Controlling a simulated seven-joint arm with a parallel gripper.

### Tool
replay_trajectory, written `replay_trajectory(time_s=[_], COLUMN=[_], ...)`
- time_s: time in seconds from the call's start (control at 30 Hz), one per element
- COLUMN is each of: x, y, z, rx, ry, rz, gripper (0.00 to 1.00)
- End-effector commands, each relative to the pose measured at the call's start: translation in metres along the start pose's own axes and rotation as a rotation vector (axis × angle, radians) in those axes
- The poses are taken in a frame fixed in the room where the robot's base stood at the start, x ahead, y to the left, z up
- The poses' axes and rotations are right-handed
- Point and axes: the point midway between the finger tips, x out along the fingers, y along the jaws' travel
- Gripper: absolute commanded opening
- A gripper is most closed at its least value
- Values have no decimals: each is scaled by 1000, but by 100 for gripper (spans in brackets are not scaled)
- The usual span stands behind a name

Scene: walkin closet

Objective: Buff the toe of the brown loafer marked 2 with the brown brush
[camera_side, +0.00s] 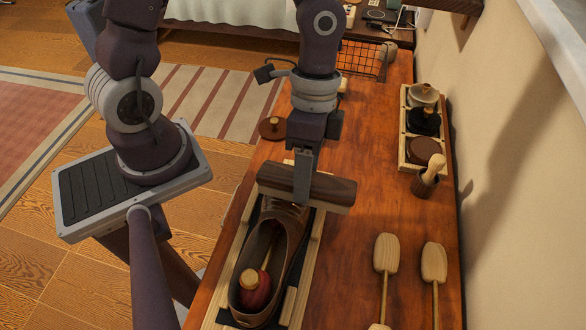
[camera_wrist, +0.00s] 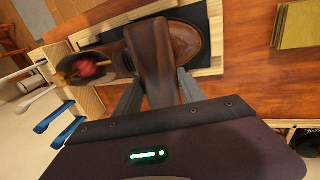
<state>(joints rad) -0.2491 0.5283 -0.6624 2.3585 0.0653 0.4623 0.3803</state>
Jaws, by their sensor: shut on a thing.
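My gripper (camera_side: 302,188) is shut on the brown brush (camera_side: 333,190), a long dark wooden block held crosswise over the toe end of a brown loafer (camera_side: 292,238). In the wrist view the brush (camera_wrist: 152,45) runs between my fingers (camera_wrist: 158,88) and covers part of the loafer; the rounded toe (camera_wrist: 185,42) shows to its right. The brush looks very near or on the toe; contact cannot be told. The loafer lies in a pale wooden frame (camera_side: 236,252), with a red, wood-topped piece (camera_side: 254,288) inside it. No number 2 is readable.
Pale wooden shoe trees (camera_side: 386,254) lie right of the loafer. A rack (camera_side: 409,155) with round tins and a cup (camera_side: 425,184) holding a pale-handled tool stand along the wall. A round brown lid (camera_side: 272,128) and wire basket (camera_side: 361,58) are farther back.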

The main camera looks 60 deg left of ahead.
Motion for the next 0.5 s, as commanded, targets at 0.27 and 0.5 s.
replay_trajectory(time_s=[0.27,0.5], x=[3,3], y=[1,0], z=[-30,-23], rx=[2,-2], ry=[0,0], rz=[0,0], gripper=[0,0])
